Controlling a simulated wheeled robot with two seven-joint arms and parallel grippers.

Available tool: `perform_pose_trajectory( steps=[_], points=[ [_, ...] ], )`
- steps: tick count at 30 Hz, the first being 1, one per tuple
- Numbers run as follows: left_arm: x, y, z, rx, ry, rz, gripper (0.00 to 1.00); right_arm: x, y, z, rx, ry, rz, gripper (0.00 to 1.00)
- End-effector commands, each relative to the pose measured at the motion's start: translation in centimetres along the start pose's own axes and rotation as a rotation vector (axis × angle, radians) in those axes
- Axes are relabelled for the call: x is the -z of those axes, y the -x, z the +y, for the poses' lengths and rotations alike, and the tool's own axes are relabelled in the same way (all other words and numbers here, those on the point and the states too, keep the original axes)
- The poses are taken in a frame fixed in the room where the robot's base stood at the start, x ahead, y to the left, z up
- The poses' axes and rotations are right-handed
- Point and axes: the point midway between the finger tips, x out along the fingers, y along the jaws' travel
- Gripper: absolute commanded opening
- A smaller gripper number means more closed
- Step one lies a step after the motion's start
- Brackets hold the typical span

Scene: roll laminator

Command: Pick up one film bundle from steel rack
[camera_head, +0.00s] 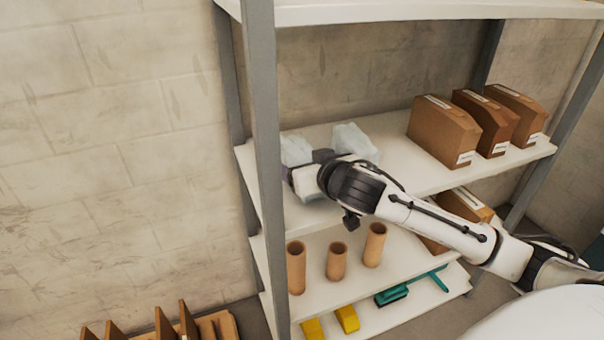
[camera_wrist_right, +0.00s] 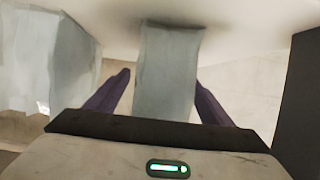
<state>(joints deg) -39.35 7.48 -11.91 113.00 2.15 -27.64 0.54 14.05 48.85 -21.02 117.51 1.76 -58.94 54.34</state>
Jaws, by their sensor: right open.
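Two pale, translucent film bundles stand on the white middle shelf of the steel rack (camera_head: 262,120). The left bundle (camera_head: 296,148) is partly hidden by my right gripper (camera_head: 305,164); the other bundle (camera_head: 352,138) stands to its right, behind my wrist. In the right wrist view, my right gripper (camera_wrist_right: 162,82) is open, with one dark finger on each side of a film bundle (camera_wrist_right: 168,65). Small gaps seem to show between the fingers and the bundle. The other bundle (camera_wrist_right: 45,60) is at the left of that view. My left gripper is not in view.
Brown boxes (camera_head: 445,130) stand on the same shelf at the right. Cardboard tubes (camera_head: 337,262) stand on the shelf below, with yellow items (camera_head: 347,318) and a teal tool (camera_head: 392,294) lower down. A grey rack post (camera_head: 266,150) rises just left of my right gripper.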

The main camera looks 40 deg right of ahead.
Motion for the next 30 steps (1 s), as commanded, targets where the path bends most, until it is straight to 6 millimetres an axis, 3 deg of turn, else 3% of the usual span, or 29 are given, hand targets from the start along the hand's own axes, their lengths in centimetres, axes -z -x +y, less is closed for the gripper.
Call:
perform_pose_trajectory(
  steps=[5, 12, 21, 30],
  points=[
    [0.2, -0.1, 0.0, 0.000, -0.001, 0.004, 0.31, 0.0, 0.0, 0.0, 0.000, 0.000, 0.000, 0.72],
    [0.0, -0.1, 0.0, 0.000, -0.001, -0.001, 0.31, 0.0, 0.1, 0.0, 0.000, 0.000, 0.000, 0.31],
    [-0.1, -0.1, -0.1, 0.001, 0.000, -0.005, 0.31, 0.6, 0.2, 0.0, 0.000, -0.001, 0.002, 0.31],
    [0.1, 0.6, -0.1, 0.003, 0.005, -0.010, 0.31, 5.8, 2.4, 0.0, 0.001, -0.003, 0.006, 0.31]
  ],
)
